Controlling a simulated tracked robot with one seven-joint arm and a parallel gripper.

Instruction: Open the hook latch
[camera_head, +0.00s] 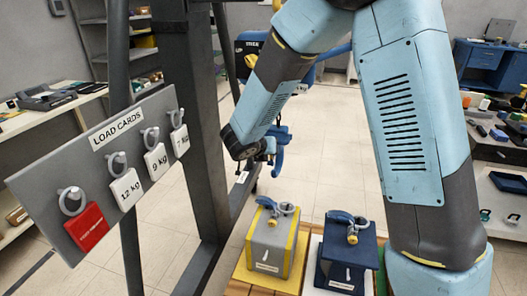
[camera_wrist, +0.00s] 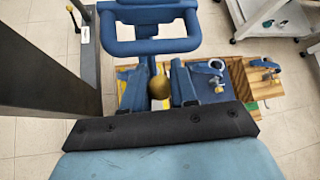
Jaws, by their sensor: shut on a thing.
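My gripper (camera_head: 273,155) hangs above and behind the boxes in the head view, at the end of the light-blue arm; what it holds is too small to tell there. In the wrist view my gripper (camera_wrist: 159,90) has a round brass-coloured knob (camera_wrist: 158,88) between its blue fingers. I cannot tell what the knob belongs to. Two boxes carry hook latches: a grey and yellow one with its latch (camera_head: 271,223), and a dark blue one with its latch (camera_head: 353,238). Each latch shows a blue lever, a ring and a small brass knob. I cannot tell whether either latch is open.
A LOAD CARDS board (camera_head: 115,165) stands at the left, with one red and several white cards on hooks. A dark upright post (camera_head: 190,130) stands between it and my arm. Shelves and workbenches line the sides. Tiled floor is clear behind my gripper.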

